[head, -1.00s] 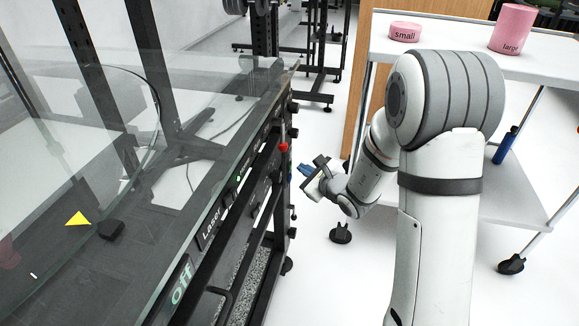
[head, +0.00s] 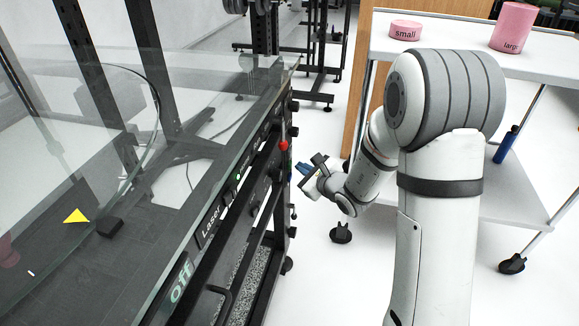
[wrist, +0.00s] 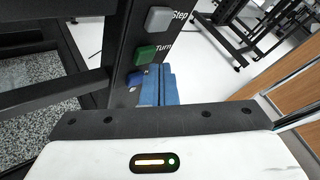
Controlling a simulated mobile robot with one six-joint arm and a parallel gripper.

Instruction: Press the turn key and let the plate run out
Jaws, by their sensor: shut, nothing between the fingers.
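In the wrist view the green turn key (wrist: 145,54) sits on a dark panel beside the word "Turn". A grey key (wrist: 158,19) marked "Step" is above it, and a blue key (wrist: 136,77) is below, partly covered by my fingers. My gripper (wrist: 160,72) is shut and empty, its blue fingertips just below and right of the green key; I cannot tell whether they touch the panel. In the head view my gripper (head: 303,169) is by the rack's right side. The clear plate (head: 155,88) with a curved edge is at the left.
A yellow triangle (head: 76,216) and a black block (head: 109,228) show at the plate area. The rack carries "Laser" (head: 211,221) and "off" (head: 180,282) labels and a red knob (head: 283,145). A white cart (head: 450,36) bears pink cylinders marked small (head: 406,29) and large (head: 513,27).

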